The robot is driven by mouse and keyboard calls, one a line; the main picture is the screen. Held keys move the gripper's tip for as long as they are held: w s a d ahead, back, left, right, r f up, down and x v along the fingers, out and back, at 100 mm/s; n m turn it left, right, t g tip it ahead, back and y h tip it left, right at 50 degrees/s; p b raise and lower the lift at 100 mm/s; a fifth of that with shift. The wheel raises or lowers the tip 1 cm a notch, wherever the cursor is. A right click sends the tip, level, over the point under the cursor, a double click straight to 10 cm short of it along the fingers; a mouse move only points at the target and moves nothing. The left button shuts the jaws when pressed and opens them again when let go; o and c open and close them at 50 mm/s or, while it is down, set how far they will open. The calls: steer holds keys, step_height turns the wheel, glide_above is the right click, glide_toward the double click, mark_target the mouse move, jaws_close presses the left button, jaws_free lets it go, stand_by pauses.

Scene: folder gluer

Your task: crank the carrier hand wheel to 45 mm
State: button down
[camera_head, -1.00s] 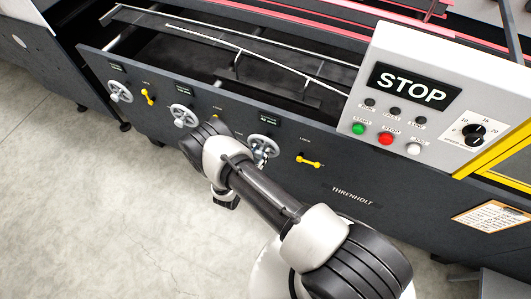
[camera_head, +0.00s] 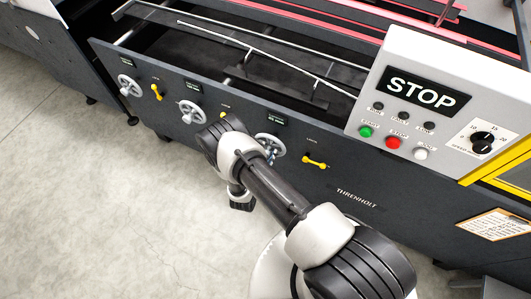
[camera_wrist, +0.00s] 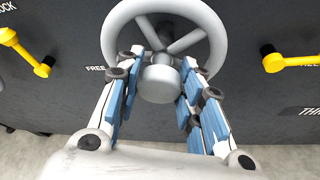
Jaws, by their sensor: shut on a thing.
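The third hand wheel (camera_head: 270,143), a grey spoked wheel, is on the machine's dark front panel, below a small display whose figures are too small to read. Which wheel is labelled carrier cannot be read. In the wrist view the wheel's rim (camera_wrist: 215,30) fills the top middle. Its round grey handle (camera_wrist: 160,85) stands out from the lower rim. My gripper (camera_wrist: 163,78) is shut on this handle, with a blue-padded finger on each side. In the head view my wrist hides most of the gripper.
Yellow lock levers flank the wheel: one at left (camera_wrist: 25,52), one at right (camera_wrist: 290,62). Two more hand wheels, the middle (camera_head: 191,112) and left (camera_head: 129,86), are further along. A control box (camera_head: 425,95) with a STOP sign juts out at right. Floor is clear at left.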

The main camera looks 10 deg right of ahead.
steer(key=c, duration=1.1)
jaws_free()
steer(key=v, duration=1.2)
steer(key=shift+w+r, duration=0.1)
